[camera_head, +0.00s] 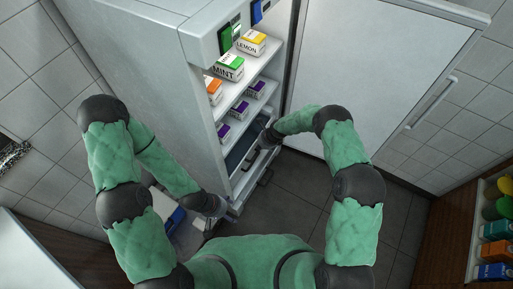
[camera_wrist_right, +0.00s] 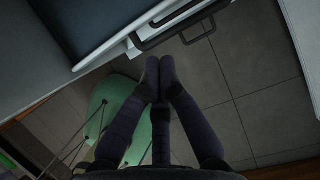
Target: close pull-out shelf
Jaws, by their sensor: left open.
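The pull-out shelf (camera_head: 238,152), with a dark blue surface and white edge, sits low in the open cabinet in the head view. It sticks out a little toward me, with a dark handle at its front. In the right wrist view the shelf (camera_wrist_right: 85,22) is at upper left and the handle (camera_wrist_right: 182,24) is at the top. My right gripper (camera_head: 268,136) is beside the shelf's front; in its wrist view its fingertips (camera_wrist_right: 159,62) are together, empty, just short of the handle. My left gripper (camera_head: 228,213) is open, low by the cabinet's near corner, its fingers hard to make out.
The cabinet's upper shelves hold boxes marked mint (camera_head: 228,68) and lemon (camera_head: 251,43), and several purple-topped ones. The open white door (camera_head: 375,70) stands to the right. A rack of bottles (camera_head: 496,225) is at far right. The tiled floor (camera_head: 290,195) before the cabinet is clear.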

